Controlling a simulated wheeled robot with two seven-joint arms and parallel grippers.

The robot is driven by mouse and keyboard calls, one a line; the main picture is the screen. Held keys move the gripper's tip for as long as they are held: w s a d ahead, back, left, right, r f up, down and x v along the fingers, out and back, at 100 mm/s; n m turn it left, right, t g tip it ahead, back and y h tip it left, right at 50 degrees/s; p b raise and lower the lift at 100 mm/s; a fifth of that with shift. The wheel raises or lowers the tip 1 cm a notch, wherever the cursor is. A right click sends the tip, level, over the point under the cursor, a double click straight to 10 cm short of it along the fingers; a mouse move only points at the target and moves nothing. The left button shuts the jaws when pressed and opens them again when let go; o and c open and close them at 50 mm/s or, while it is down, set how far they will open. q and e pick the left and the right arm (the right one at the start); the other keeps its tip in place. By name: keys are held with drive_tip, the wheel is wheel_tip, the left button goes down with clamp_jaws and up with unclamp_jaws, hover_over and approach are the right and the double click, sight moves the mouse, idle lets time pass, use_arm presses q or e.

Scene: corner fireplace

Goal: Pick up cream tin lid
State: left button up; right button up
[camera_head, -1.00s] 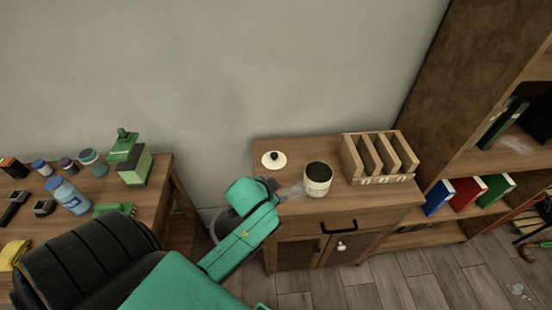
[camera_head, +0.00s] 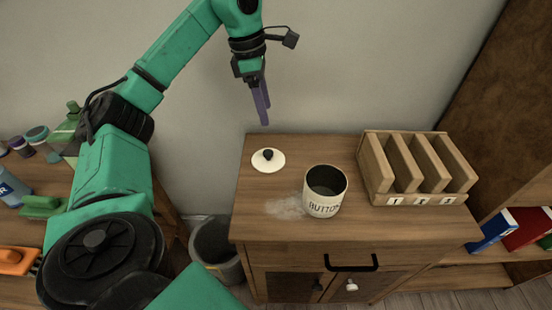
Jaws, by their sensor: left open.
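The cream tin lid (camera_head: 268,161), a round cream disc with a dark knob, lies on the left rear of the wooden cabinet top (camera_head: 265,225). The open cream tin (camera_head: 324,191), marked with "BUTTON" lettering, stands upright to its right, apart from it. My left gripper (camera_head: 263,112) hangs above and behind the lid in the picture, with purple fingers pointing down. It is open and empty, and not touching the lid. My right gripper is not in view.
A wooden rack with numbered slots (camera_head: 415,168) stands right of the tin. A pale dusty patch (camera_head: 286,207) lies in front of the lid. A grey bin (camera_head: 217,250) stands left of the cabinet. A table with jars (camera_head: 30,228) is at far left.

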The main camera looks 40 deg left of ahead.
sight(268, 152)
use_arm(q)
wheel_tip(268, 152, down, 14)
drive_tip(key=shift+r+b, duration=0.25)
drive_tip(key=shift+b, duration=0.4)
drive_tip(key=shift+w+f, duration=0.2)
drive_tip(key=shift+f, duration=0.1)
clamp_jaws()
